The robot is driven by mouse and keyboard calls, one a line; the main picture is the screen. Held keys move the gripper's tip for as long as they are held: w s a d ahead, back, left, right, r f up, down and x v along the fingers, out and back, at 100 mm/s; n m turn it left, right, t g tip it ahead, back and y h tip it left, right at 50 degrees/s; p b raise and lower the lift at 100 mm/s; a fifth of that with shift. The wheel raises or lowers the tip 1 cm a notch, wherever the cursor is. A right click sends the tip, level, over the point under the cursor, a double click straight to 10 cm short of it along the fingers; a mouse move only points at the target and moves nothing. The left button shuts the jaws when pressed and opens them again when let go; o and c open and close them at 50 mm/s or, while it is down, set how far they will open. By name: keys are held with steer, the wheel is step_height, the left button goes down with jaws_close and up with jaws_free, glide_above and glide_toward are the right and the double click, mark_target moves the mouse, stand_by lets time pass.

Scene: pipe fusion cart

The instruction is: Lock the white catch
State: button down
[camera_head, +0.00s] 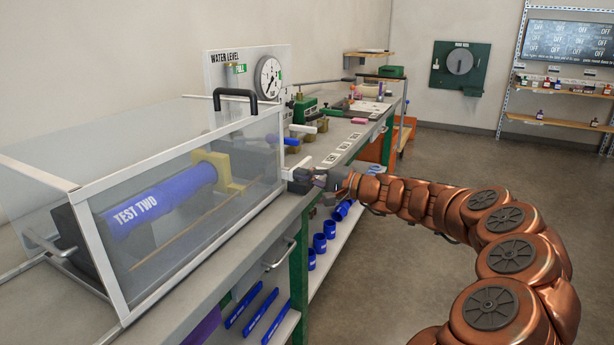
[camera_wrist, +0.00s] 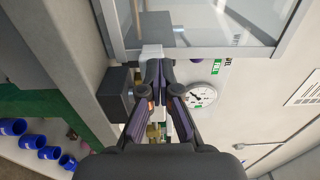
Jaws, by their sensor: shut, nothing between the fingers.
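The white catch (camera_head: 297,166) is a small white piece at the right end of the clear test case (camera_head: 135,303), beside a dark block. In the wrist view the white catch (camera_wrist: 152,51) sits at the case frame, just beyond my fingertips. My gripper (camera_wrist: 153,66) is shut and empty, its tips close against the catch; I cannot tell whether they touch. In the head view my gripper (camera_head: 318,180) is at the case's right end, partly hiding the dark block. The case lid is down over a blue pipe (camera_head: 160,205) marked TEST TWO.
A dark block (camera_wrist: 115,94) stands close beside my fingers. A water level gauge (camera_head: 269,77) stands behind the case. Green-bodied valves (camera_head: 304,107) are on the bench beyond. Blue couplings (camera_head: 320,243) sit on the shelf below. The floor at right is open.

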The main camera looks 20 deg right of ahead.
stand_by(0.4)
steer(key=s+d, duration=0.2)
steer(key=s, duration=1.1)
steer(key=shift+d+b, duration=0.3)
steer(key=shift+b, duration=0.05)
